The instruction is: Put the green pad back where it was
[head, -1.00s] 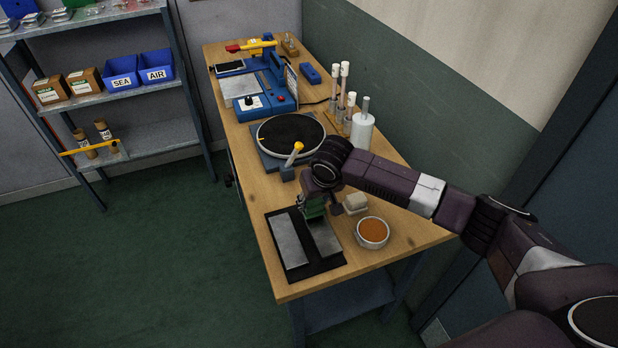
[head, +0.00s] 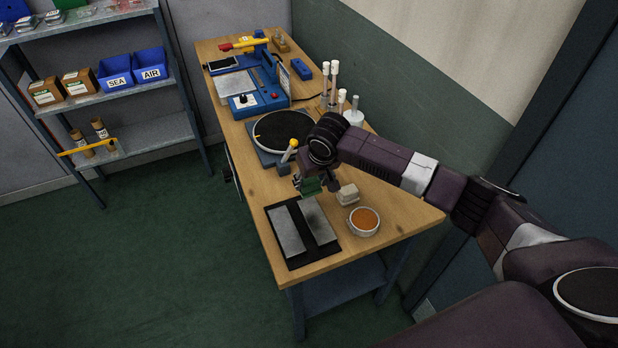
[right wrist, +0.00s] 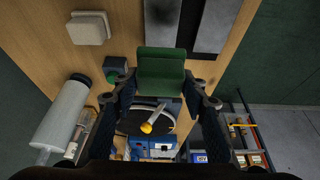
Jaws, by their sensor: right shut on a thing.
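My right gripper (head: 318,183) is shut on the green pad (head: 309,188), holding it above the bench just behind the black mat (head: 292,262). In the right wrist view the green pad (right wrist: 160,66) spans the space between the two fingers of the gripper (right wrist: 162,88). Two grey plates lie side by side on the mat, a left plate (head: 286,233) and a right plate (head: 319,222). A small dark block with a green top (right wrist: 116,68) stands on the bench near the pad in the right wrist view. My left gripper is out of view.
A pale block (head: 347,194) and a white bowl of orange material (head: 363,221) stand right of the gripper. Behind are a black round plate (head: 283,130), a white cylinder (head: 353,117) and a blue device (head: 262,98). The bench's front right corner is clear.

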